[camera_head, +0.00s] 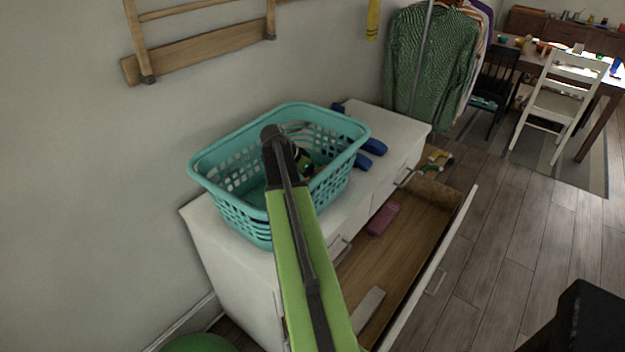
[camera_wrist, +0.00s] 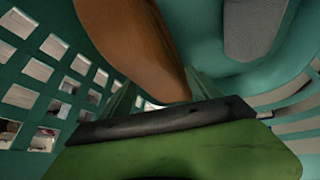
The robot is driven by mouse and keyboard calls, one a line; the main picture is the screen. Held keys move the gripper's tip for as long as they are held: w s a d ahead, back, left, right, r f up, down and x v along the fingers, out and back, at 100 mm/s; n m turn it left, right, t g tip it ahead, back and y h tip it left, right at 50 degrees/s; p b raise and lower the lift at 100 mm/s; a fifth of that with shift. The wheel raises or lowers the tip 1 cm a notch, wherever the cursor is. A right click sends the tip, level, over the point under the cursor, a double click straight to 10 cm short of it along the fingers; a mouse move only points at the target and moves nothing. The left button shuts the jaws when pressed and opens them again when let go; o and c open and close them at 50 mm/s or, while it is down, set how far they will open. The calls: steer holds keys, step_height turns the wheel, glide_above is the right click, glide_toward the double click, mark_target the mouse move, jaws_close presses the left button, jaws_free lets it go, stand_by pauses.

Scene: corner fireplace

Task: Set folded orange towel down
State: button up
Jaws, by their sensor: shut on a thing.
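My gripper (camera_head: 304,168) is down inside the teal laundry basket (camera_head: 215,160), partly hidden behind my arm and the basket's rim. In the wrist view, the folded orange towel (camera_wrist: 140,45) shows as a smooth brown-orange shape reaching down to the dark edge of my gripper (camera_wrist: 165,118). My gripper is shut on it. The fingertips and the towel's far side are hidden. The towel cannot be made out in the head view. The basket's wall (camera_wrist: 55,75) surrounds both, and I cannot tell whether the towel touches its floor.
A grey thing (camera_wrist: 255,28) is also inside the basket. The basket stands on a white dresser (camera_head: 395,128), with blue items (camera_head: 372,147) beside it. An open drawer (camera_head: 410,240) holds a dark pink item (camera_head: 383,218) and juts into the room. The wall is close behind.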

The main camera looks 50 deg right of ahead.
steer(key=shift+f+b, duration=0.5)
steer(key=shift+f, duration=0.1)
steer(key=o, duration=1.6)
steer(key=shift+r, duration=0.15)
steer(key=shift+r+p, duration=0.25)
steer(key=shift+p, duration=0.15)
steer(key=p+v, duration=1)
steer(key=v, duration=0.2)
steer(key=shift+r+p, duration=0.3)
steer(key=shift+p, duration=0.05)
